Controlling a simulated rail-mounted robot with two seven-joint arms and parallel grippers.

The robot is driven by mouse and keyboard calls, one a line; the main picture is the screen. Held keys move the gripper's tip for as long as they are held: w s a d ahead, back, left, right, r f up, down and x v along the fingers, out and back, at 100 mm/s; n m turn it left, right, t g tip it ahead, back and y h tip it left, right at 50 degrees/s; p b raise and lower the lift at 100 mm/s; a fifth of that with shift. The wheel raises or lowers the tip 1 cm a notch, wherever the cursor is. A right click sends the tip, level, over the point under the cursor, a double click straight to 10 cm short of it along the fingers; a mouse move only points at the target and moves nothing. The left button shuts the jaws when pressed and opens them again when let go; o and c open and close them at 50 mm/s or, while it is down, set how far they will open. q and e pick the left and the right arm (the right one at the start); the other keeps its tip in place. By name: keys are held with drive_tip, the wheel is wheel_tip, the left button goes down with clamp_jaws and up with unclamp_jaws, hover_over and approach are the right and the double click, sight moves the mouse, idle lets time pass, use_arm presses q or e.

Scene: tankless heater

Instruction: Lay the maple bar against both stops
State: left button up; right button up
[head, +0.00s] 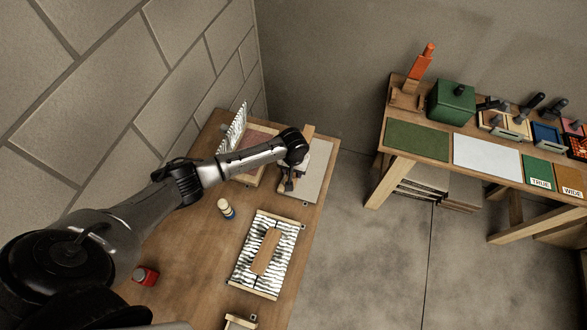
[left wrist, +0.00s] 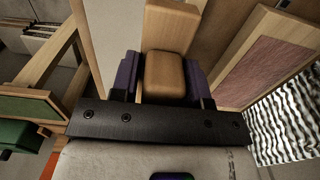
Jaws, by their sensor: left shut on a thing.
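My left gripper (head: 289,184) is over the left edge of a pale board (head: 317,176) on the far part of the wooden table. In the left wrist view, its purple fingers (left wrist: 164,76) are shut on a light wooden bar (left wrist: 170,32), likely the maple bar. The bar's far end also shows in the head view (head: 309,130), beyond the wrist. The bar lies over or beside the pale panel (left wrist: 116,38); contact cannot be told. I cannot make out either stop clearly. My right gripper is not in view.
A wood-framed red panel (head: 262,140) and an upright striped panel (head: 233,130) stand left of the gripper. A second bench (head: 440,155) is at right.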

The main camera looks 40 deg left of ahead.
use_arm(q)
drive_tip(key=shift+r, duration=0.1)
drive_tip(key=shift+r+p, duration=0.1)
drive_tip(key=shift+p, duration=0.65)
drive_tip(key=shift+f+b, duration=1.6)
drive_tip(key=shift+f, duration=1.55)
drive_tip(key=shift+f+b, duration=0.3)
drive_tip(key=shift+f, duration=0.25)
drive_tip(key=o, duration=1.2)
drive_tip(key=shift+r, duration=0.1)
wheel_tip(320, 180, up, 14)
drive_tip(key=shift+f+p, duration=0.15)
drive_tip(key=shift+p, duration=0.8)
